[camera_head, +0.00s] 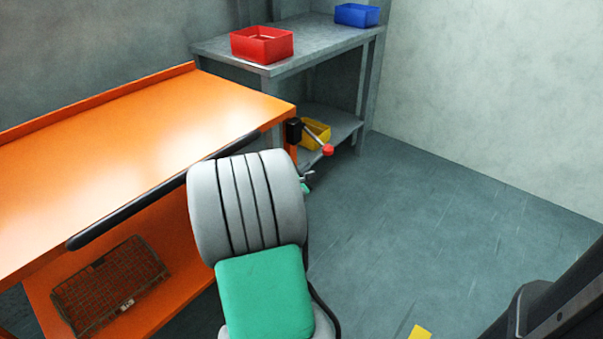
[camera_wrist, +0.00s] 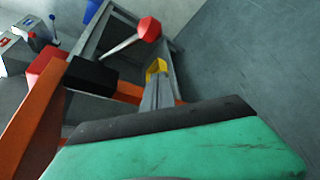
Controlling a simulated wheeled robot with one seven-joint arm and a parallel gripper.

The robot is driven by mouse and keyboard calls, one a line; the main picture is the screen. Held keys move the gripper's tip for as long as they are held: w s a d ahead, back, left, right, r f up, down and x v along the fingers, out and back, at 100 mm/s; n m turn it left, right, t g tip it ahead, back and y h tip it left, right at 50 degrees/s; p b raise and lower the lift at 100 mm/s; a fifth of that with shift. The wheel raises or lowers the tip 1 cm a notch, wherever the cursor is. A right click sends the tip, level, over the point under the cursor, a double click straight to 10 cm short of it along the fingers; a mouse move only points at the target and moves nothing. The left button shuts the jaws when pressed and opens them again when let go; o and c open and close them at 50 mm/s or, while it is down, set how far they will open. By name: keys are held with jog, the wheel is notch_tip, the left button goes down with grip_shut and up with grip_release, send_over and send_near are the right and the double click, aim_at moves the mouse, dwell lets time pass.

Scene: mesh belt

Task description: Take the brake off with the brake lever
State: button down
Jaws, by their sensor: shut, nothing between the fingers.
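The brake lever is a silver rod with a red knob (camera_head: 327,149) on a black block (camera_head: 293,131) at the far right corner of the orange bench. The rod slants down and outward from the block. In the wrist view the red knob (camera_wrist: 149,29) and its rod (camera_wrist: 118,47) rise to the right from the black block (camera_wrist: 92,74). My gripper (camera_head: 311,175) is mostly hidden behind my arm, a little below the knob and apart from it. In the wrist view its grey fingers (camera_wrist: 157,84) are shut and empty, below the knob.
The orange bench (camera_head: 150,125) has a dark front rail (camera_head: 150,200) and a wire basket (camera_head: 110,285) below. A grey shelf (camera_head: 330,38) holds red (camera_head: 262,45), blue (camera_head: 357,15) and yellow (camera_head: 314,134) bins. Grey boxes (camera_wrist: 12,48) with knobbed levers show upper left.

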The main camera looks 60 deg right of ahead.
aim_at(316, 140)
jog(key=d, duration=0.1)
jog(key=s+d+r+b, duration=0.1)
jog(key=s+d, duration=0.1)
jog(key=d, duration=0.1)
jog(key=shift+d+r, duration=0.1)
jog(key=shift+r, duration=0.2)
